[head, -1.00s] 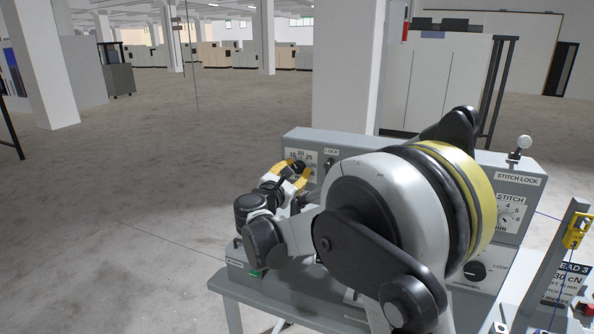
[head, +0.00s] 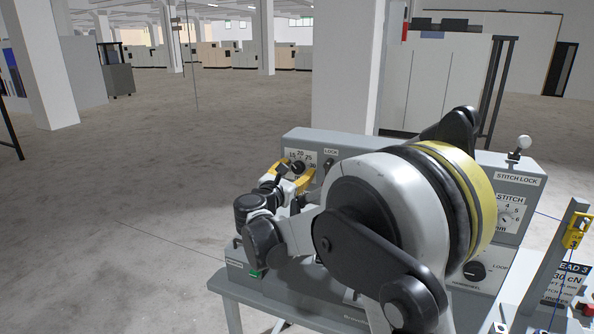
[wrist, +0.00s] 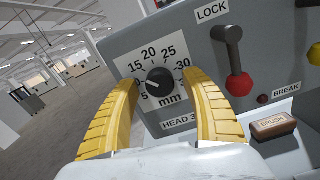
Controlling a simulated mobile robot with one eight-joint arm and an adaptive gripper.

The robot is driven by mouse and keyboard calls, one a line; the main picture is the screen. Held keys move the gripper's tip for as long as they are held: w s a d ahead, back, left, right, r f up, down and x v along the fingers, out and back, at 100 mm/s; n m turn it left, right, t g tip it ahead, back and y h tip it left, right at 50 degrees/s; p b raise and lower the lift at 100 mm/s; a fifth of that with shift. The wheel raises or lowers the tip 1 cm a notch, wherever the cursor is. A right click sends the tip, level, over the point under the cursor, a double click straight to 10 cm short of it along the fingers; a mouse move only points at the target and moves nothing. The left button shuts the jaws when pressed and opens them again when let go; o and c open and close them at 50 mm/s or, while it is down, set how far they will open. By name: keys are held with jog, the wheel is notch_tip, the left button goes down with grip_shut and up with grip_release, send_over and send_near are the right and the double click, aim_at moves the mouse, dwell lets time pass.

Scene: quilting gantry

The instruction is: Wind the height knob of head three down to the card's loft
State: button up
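The black height knob (wrist: 159,82) sits at the centre of a white mm dial (wrist: 133,66) over a HEAD 3 label (wrist: 180,122). A small pale mark shows on the knob's left side, towards the low numbers; the exact reading is unclear. In the wrist view my gripper (wrist: 160,86) is open, its yellow fingers on either side of the knob with visible gaps; contact does not show. In the head view my gripper (head: 291,174) is in front of the dial. The card (head: 567,284) stands at the far right; its loft line is too small to read.
A LOCK lever with a red ball (wrist: 239,85) hangs just right of the dial. A BREAK lamp (wrist: 263,99) and a brush (wrist: 272,125) are to the right.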

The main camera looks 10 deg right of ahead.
jog(key=v, duration=1.2)
jog(key=s+d+f+m+g+y+b, duration=0.2)
jog(key=s+d+f+m+g+y, duration=0.35)
jog(key=s+d+m, duration=0.75)
jog(key=s+a+f+m+y+b, duration=0.1)
jog(key=s+a+f+m, duration=0.1)
jog(key=s, duration=0.4)
jog(key=s+a+f+m+g+y, duration=0.1)
jog(key=s+f+m+y, duration=0.1)
jog(key=s+f+m, duration=0.3)
jog(key=s+a+f+m+g+y+b, duration=0.1)
jog(key=s+a+f+m+y, duration=0.1)
jog(key=s+m, duration=0.4)
jog(key=shift+s+a+f+b, duration=0.35)
jog(key=shift+s+f, duration=0.5)
jog(key=shift+s, duration=0.25)
